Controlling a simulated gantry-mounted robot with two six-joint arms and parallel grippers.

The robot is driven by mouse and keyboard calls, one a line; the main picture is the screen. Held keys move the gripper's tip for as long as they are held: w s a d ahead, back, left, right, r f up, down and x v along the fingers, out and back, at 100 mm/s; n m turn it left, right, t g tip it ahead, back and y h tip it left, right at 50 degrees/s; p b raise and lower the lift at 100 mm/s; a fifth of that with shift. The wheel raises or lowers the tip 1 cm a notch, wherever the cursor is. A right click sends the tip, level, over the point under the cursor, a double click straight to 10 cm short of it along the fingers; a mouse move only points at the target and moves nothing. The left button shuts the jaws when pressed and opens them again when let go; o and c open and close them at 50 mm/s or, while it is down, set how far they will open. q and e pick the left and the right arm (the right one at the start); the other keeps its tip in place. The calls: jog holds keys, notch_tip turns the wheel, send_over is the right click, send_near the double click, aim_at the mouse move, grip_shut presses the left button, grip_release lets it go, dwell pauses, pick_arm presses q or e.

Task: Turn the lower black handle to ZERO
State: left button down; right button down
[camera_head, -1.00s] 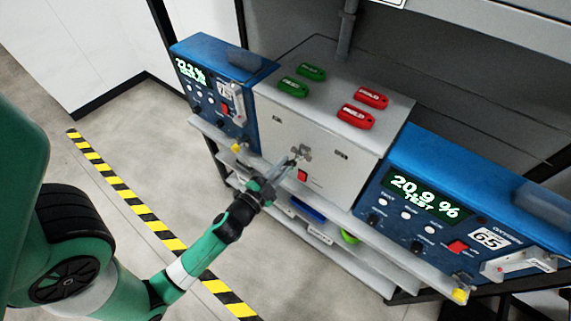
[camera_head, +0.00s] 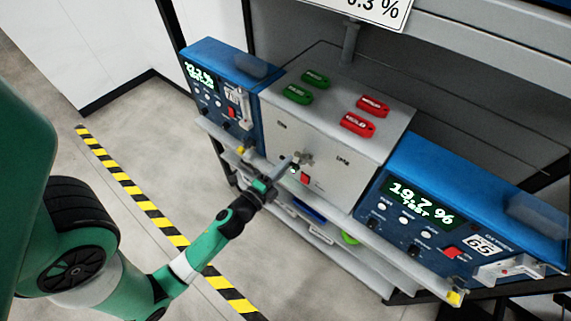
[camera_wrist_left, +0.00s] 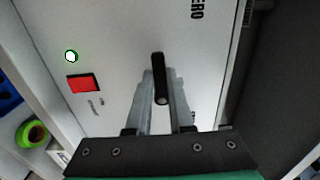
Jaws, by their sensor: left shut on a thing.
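The grey metal box (camera_head: 300,128) stands in the middle of the rack, its front panel facing me. In the left wrist view a black handle (camera_wrist_left: 159,75) sticks out of the panel between the two fingers of my left gripper (camera_wrist_left: 160,98), which is shut on it. The word ZERO (camera_wrist_left: 196,10) shows at the top, to the right of the handle. The black handle is hard to make out there. My right gripper is in neither view.
Blue analysers (camera_head: 222,90) and (camera_head: 450,205) flank the box; the right display reads 19.7 %. Green and red tags lie on top. A shelf edge runs below.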

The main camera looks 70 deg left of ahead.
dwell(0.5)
pick_arm(q)
jog(key=c, duration=0.8)
grip_release()
jog(key=b+v, duration=0.6)
jog(key=v, duration=0.5)
jog(key=shift+s, duration=0.3)
jog(key=shift+d+r, duration=0.1)
jog(key=shift+d, duration=0.05)
